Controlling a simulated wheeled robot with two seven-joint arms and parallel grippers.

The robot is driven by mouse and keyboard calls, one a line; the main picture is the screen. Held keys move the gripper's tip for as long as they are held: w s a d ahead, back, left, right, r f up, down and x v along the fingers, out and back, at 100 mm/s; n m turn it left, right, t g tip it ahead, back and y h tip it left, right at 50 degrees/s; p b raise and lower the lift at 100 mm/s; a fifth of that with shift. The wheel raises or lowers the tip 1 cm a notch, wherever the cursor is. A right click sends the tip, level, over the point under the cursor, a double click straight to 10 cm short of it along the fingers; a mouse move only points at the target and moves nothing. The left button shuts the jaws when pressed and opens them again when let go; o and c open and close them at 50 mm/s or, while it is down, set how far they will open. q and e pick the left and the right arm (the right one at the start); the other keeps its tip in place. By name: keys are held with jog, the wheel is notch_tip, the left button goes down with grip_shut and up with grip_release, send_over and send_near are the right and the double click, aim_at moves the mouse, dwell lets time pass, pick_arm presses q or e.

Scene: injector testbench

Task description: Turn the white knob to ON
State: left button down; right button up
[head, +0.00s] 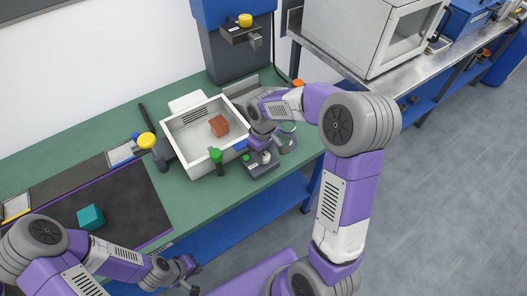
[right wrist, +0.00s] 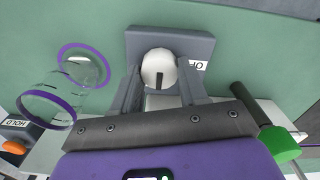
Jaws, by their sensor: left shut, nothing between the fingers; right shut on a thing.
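The white knob (right wrist: 158,68) sits on a grey box (right wrist: 195,45) in the right wrist view. A black mark on the knob points down in that picture, towards my palm. A white label (right wrist: 199,65) beside it is partly hidden; its visible letters look upside down. My right gripper (right wrist: 160,88) is shut on the knob, one finger on each side. In the head view, my right gripper (head: 261,156) is low at the box, and the knob cannot be made out there. My left gripper (head: 187,280) is shut and empty at the bottom, away from the box.
A green-topped lever (right wrist: 282,143) is close on the right. A white bin (head: 178,125) holds a red-brown block (head: 219,125). A teal cube (head: 91,217) lies on the dark mat.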

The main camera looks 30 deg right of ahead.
aim_at(264, 155)
dwell(0.5)
jog(key=o, duration=0.8)
notch_tip(264, 155, up, 8)
jog(key=shift+f+p, duration=0.15)
jog(key=shift+p, duration=0.95)
jog(key=shift+s+f, duration=0.1)
